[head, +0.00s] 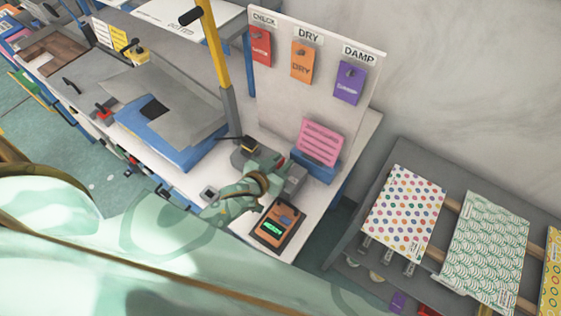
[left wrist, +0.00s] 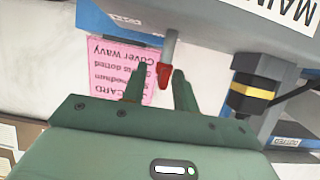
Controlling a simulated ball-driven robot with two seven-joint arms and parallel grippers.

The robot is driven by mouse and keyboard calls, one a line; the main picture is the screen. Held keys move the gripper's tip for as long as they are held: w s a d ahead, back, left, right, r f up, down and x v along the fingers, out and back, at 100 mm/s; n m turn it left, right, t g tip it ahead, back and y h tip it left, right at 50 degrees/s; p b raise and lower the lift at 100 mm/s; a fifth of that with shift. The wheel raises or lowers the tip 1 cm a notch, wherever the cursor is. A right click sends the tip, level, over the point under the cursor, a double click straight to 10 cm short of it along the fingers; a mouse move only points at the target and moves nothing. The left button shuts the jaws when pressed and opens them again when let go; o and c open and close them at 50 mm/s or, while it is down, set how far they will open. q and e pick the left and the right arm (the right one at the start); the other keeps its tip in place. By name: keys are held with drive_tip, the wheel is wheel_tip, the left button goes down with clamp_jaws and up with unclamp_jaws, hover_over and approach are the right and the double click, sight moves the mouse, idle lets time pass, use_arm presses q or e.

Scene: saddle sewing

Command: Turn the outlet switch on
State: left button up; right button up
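In the left wrist view a grey box labelled "MAIN…" (left wrist: 225,22) fills the top, its label cut off by the frame. A grey switch lever with a red tip (left wrist: 165,75) sticks out from it. My left gripper (left wrist: 161,71) is open, with one green finger on each side of the red tip in this view. I see gaps on both sides; I cannot tell how deep the lever sits between the fingers. In the head view my left gripper (head: 268,163) is at the grey box (head: 294,180) on the bench, covering much of it. My right gripper is not in view.
A black and yellow plug (left wrist: 250,92) stands beside the gripper. A pink card (head: 319,142) is in a blue holder behind it. An orange device with a green display (head: 277,225) lies in front. A tag board (head: 290,95) stands behind; a blue press (head: 170,130) is left.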

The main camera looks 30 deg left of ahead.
use_arm(q)
drive_tip(key=shift+c, duration=0.3)
clamp_jaws()
drive_tip(key=shift+a+r+m+h+p, duration=0.15)
drive_tip(key=shift+m+h+p, duration=0.65)
drive_tip(key=shift+h+p, duration=0.1)
drive_tip(key=shift+m+g+h+p, duration=0.3)
drive_tip(key=shift+m+g+h, duration=0.2)
drive_tip(key=shift+m+h, duration=0.35)
drive_tip(key=shift+f+m+g+h, duration=0.2)
drive_tip(key=shift+m+g+h, duration=0.5)
drive_tip(key=shift+m+h, duration=0.5)
drive_tip(key=shift+m+g+h+b, duration=1.2)
drive_tip(key=shift+m+h, duration=0.15)
drive_tip(key=shift+m, duration=0.2)
drive_tip(key=shift+s, duration=0.1)
